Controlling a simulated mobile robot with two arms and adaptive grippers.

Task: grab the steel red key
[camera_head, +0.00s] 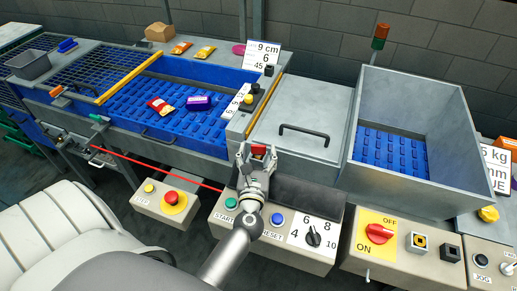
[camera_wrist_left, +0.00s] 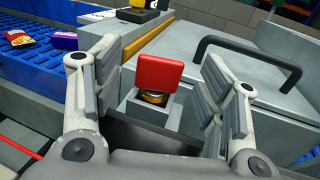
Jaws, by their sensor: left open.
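The steel red key (camera_head: 258,149) sits upright in the machine's front edge, left of the grey lid. In the left wrist view, its flat red square head (camera_wrist_left: 159,72) stands above a brass-coloured round base in a small grey recess. My left gripper (camera_head: 257,157) is open around the key's position, one finger to each side. In the left wrist view, a visible gap separates both fingers of the gripper (camera_wrist_left: 160,78) from the red head. I cannot tell how deep the key lies between them. My right gripper is not in view.
A grey lid with a black handle (camera_head: 303,132) lies right of the key. A yellow-and-black button box (camera_head: 250,100) stands just behind it. Below is a control panel with a blue button (camera_head: 277,219) and a black dial (camera_head: 313,236). A blue conveyor (camera_head: 130,97) carries packages.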

